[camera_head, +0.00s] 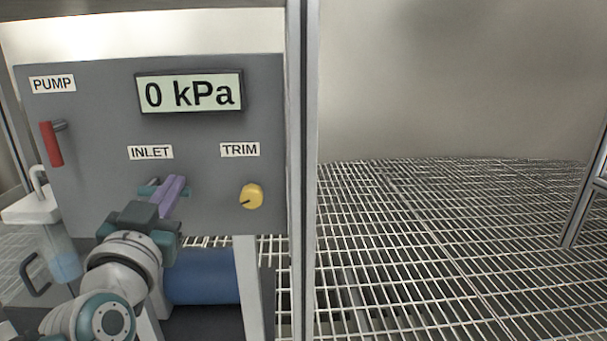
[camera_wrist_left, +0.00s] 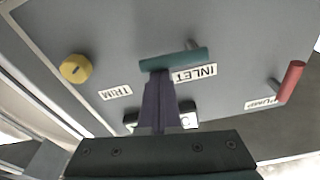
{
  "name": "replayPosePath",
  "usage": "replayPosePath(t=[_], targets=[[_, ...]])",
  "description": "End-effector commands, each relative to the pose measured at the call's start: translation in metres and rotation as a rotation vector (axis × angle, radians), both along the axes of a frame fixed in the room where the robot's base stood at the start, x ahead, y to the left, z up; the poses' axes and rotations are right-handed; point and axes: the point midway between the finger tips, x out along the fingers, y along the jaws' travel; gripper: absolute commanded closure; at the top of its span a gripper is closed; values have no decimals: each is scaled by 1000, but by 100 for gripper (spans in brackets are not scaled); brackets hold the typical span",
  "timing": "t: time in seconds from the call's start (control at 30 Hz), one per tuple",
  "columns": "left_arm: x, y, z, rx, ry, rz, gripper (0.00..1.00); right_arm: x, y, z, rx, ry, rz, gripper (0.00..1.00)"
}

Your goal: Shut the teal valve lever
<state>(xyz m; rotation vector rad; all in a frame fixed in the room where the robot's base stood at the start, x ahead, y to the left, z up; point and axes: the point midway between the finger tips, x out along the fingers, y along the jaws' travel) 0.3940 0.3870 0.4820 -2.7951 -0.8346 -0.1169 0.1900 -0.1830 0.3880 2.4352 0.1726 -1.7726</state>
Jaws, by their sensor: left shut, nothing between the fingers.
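The teal valve lever (camera_head: 148,189) is on the grey panel under the INLET label. It lies about horizontal, and its right part is hidden behind my fingers in the head view. In the left wrist view the whole teal bar (camera_wrist_left: 176,60) shows, with its short stem near the right end. My left gripper (camera_head: 177,182) has purple fingers that are shut with nothing between them. In the wrist view the fingertips (camera_wrist_left: 158,76) overlap the lever's left part, at or very near it; I cannot tell whether they touch. My right gripper is not in view.
The panel (camera_head: 100,110) also carries a red PUMP lever (camera_head: 52,145) hanging down, a yellow TRIM knob (camera_head: 252,196) and a display (camera_head: 190,92) reading 0 kPa. A metal post (camera_head: 302,170) stands at the panel's right edge. A pump bottle (camera_head: 60,240) is at lower left. Open grating (camera_head: 430,230) lies right.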

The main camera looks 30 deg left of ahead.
Motion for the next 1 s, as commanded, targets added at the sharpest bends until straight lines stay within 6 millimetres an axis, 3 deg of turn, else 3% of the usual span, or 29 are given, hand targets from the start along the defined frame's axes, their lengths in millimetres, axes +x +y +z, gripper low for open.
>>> replayPosePath(t=[0.27, 1.0], targets=[[1, -1, -6, 123, 89, -1, 100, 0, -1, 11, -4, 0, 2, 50], [-4, 6, -40, 699, 478, 1, 100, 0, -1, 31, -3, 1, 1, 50]])
